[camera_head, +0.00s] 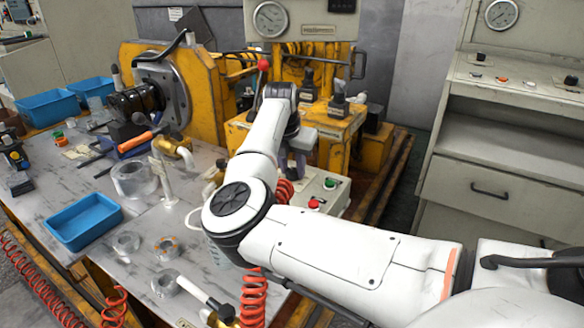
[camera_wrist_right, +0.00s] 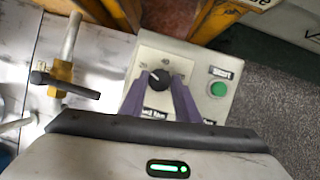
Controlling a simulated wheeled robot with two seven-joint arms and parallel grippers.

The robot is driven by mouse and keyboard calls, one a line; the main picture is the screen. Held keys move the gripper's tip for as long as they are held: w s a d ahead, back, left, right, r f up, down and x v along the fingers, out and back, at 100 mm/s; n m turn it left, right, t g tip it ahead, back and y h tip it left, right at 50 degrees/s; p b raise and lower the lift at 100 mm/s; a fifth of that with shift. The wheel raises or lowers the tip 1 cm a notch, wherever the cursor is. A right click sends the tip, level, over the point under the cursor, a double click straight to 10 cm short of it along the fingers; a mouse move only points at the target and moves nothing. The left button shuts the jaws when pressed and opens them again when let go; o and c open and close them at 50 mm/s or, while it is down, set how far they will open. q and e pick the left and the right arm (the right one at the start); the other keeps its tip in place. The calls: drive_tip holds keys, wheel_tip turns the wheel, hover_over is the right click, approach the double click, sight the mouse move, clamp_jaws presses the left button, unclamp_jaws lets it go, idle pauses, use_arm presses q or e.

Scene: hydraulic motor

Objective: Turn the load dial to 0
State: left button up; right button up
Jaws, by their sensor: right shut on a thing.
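The load dial (camera_wrist_right: 159,79) is a black knob on a pale control box (camera_wrist_right: 205,68), with printed scale numbers around it. A light pointer mark shows on the knob's left side, but its exact reading is too small to tell. My right gripper (camera_wrist_right: 160,82) has its purple fingers on either side of the knob and is shut on it. In the head view, my right arm hides the dial; part of the gripper (camera_head: 292,160) shows above the control box (camera_head: 332,196). My left gripper is not in view.
A green start button (camera_wrist_right: 218,89) is right of the dial. A red button (camera_head: 314,204) is on the same box. A brass valve with a black lever (camera_wrist_right: 62,84) stands left of the box. A blue tray (camera_head: 84,222) and loose parts lie on the metal bench.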

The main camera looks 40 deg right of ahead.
drive_tip(key=n+t+y+b, duration=0.1)
drive_tip(key=n, duration=0.2)
drive_tip(key=shift+d, duration=0.1)
drive_tip(key=n+b, duration=0.1)
drive_tip(key=n, duration=0.1)
drive_tip(key=n+y+b, duration=0.1)
drive_tip(key=shift+s+d+f+n+t, duration=0.1)
drive_tip(key=shift+s+d+n+t, duration=0.05)
drive_tip(key=shift+n+t, duration=0.25)
drive_tip(key=n+y+b, duration=0.1)
drive_tip(key=n+b, duration=0.1)
drive_tip(key=shift+n, duration=0.4)
drive_tip(key=shift+d+n+y+b, duration=0.1)
drive_tip(key=shift+n+y+b, duration=0.35)
drive_tip(key=shift+n, duration=0.15)
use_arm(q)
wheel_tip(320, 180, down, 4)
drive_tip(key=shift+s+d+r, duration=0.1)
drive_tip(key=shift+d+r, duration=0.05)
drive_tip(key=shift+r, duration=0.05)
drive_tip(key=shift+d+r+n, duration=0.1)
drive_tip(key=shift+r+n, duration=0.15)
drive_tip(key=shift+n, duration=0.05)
use_arm(e)
drive_tip(key=o, duration=1)
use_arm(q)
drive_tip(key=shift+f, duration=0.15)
use_arm(e)
drive_tip(key=shift+o, duration=0.2)
drive_tip(key=shift+r, duration=0.2)
